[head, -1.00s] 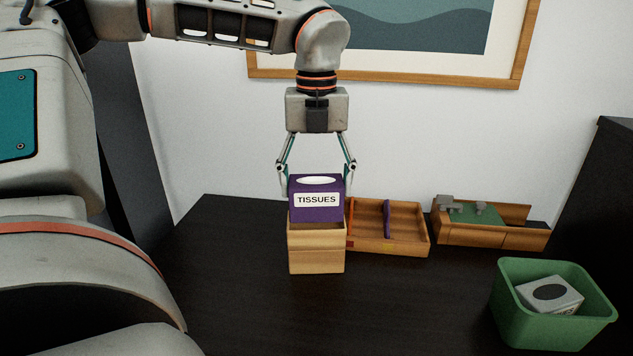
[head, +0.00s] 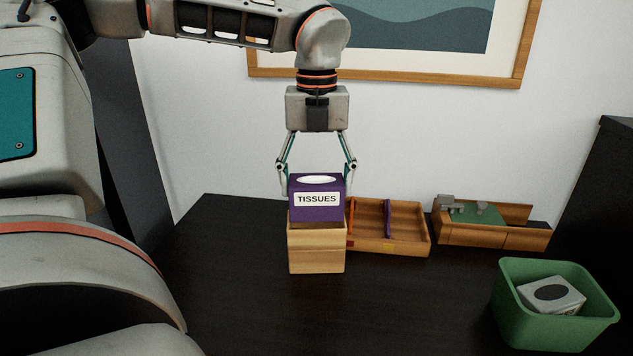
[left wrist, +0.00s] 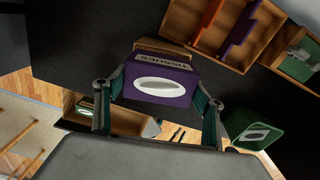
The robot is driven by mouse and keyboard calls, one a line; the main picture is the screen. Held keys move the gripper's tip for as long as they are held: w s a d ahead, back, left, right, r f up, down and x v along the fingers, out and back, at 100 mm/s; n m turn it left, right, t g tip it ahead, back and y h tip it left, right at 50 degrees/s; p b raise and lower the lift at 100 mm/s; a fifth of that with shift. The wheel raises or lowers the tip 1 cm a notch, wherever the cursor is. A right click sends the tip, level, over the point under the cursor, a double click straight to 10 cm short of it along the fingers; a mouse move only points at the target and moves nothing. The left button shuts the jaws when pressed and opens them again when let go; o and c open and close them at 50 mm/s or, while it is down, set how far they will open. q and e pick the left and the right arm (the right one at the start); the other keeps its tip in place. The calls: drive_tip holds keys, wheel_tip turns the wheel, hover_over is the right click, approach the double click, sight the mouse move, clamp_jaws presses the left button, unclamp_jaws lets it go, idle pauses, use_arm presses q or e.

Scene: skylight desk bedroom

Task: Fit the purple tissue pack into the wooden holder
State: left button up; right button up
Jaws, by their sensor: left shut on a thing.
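The purple tissue pack (head: 317,199) has a white "TISSUES" label and a white oval on top. My left gripper (head: 317,186) comes down from above and is shut on the pack's two sides. The wooden holder (head: 316,253) stands on the desk below; the pack is upright at its mouth, and most of the pack shows above the rim. Whether its bottom edge is inside the holder is hard to tell. In the left wrist view, the pack (left wrist: 160,82) sits between the fingers, with part of the holder (left wrist: 162,48) beyond it. My right gripper is not in view.
A wooden tray (head: 408,229) with orange and purple dividers stands close to the holder's right. A longer wooden box (head: 505,238) with a green pad is farther right. A green bin (head: 545,330) holding a grey tissue box (head: 552,294) is at front right. The desk front is clear.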

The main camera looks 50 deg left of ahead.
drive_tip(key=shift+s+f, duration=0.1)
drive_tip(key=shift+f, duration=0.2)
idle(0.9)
use_arm(q)
drive_tip(key=shift+f+b, duration=0.15)
drive_tip(key=shift+b, duration=0.15)
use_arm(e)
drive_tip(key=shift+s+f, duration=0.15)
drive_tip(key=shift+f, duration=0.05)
use_arm(q)
drive_tip(key=shift+f, duration=0.4)
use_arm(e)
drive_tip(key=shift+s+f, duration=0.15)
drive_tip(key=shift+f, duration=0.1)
